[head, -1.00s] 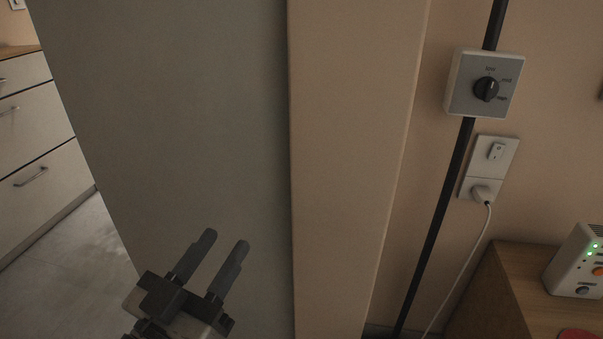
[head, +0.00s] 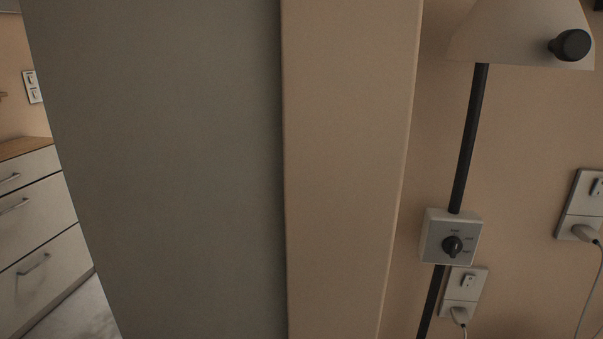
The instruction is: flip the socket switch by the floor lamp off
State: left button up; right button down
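The floor lamp shows at the right, with a pale shade (head: 515,32) at the top and a thin black pole (head: 468,140) below it. A socket plate (head: 461,308) with a small rocker switch (head: 468,281) and a white plug (head: 459,314) is on the wall just right of the pole, low in the picture. A grey dial box (head: 450,240) sits at the pole, slightly above that socket, and partly overlaps it. The rocker's position is too small to tell. Neither of my grippers is in view.
Another socket plate with a switch and plug (head: 581,228) is on the wall at the far right. A black knob (head: 570,45) shows at the lampshade. A grey panel (head: 165,170) and beige wall edge (head: 345,170) fill the middle. Drawers (head: 40,235) stand at the left.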

aim_at(469, 280)
jog(key=z, duration=3.35)
jog(key=i, duration=0.9)
jog(key=u, duration=2.35)
